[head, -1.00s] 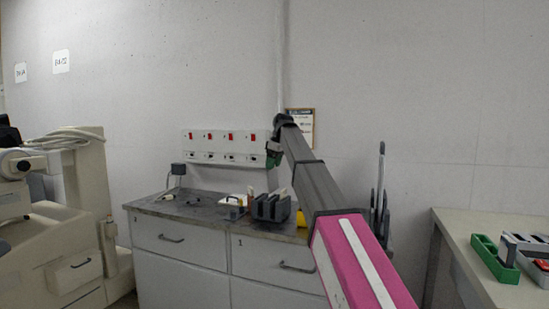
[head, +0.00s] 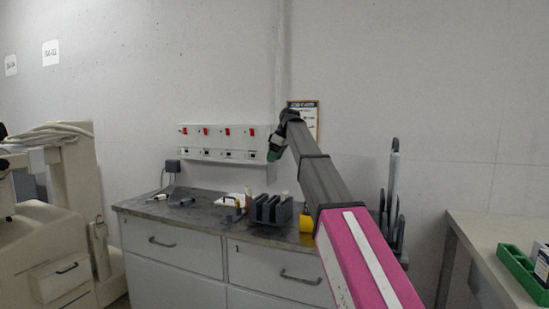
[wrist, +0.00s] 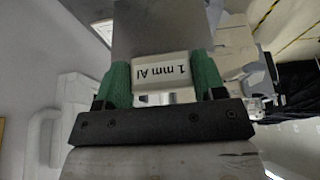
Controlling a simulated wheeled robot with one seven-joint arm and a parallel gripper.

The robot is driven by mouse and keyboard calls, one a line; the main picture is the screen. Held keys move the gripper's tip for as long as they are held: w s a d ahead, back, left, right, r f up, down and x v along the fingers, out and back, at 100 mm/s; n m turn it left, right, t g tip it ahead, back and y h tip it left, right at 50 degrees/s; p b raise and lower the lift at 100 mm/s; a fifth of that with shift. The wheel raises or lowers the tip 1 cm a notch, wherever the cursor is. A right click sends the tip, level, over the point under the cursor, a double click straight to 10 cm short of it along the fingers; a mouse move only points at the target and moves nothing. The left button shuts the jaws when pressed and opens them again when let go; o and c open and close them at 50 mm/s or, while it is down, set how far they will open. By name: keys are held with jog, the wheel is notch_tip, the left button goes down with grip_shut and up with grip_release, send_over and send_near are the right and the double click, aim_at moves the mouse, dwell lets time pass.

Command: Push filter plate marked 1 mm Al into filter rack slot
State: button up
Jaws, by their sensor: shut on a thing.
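My gripper (wrist: 161,82) has its green fingers shut on the white grip block of the filter plate marked 1 mm Al (wrist: 160,68). The label reads upside down in the wrist view, and the plate's grey sheet (wrist: 160,28) extends beyond the fingers. In the head view my gripper (head: 273,156) is raised in front of the wall, above the counter; the plate cannot be made out there. A dark slotted block (head: 271,208), which looks like the filter rack, stands on the counter below and apart from my gripper. Whether its slots are empty cannot be told.
A grey-topped cabinet (head: 215,210) with drawers stands against the wall. Small tools, a yellow item (head: 306,223) and dark upright holders (head: 393,200) are on or beside it. A wall panel with red switches (head: 225,143) is behind. A table with a green tray (head: 524,270) is right, a beige machine left.

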aim_at(272, 174)
jog(key=shift+f, duration=2.9)
jog(key=shift+f, duration=4.8)
jog(key=o, duration=1)
jog(key=shift+o, duration=0.2)
jog(key=shift+r, duration=0.1)
jog(key=v, duration=1)
jog(key=shift+d+r, duration=0.15)
jog(key=shift+r, duration=0.2)
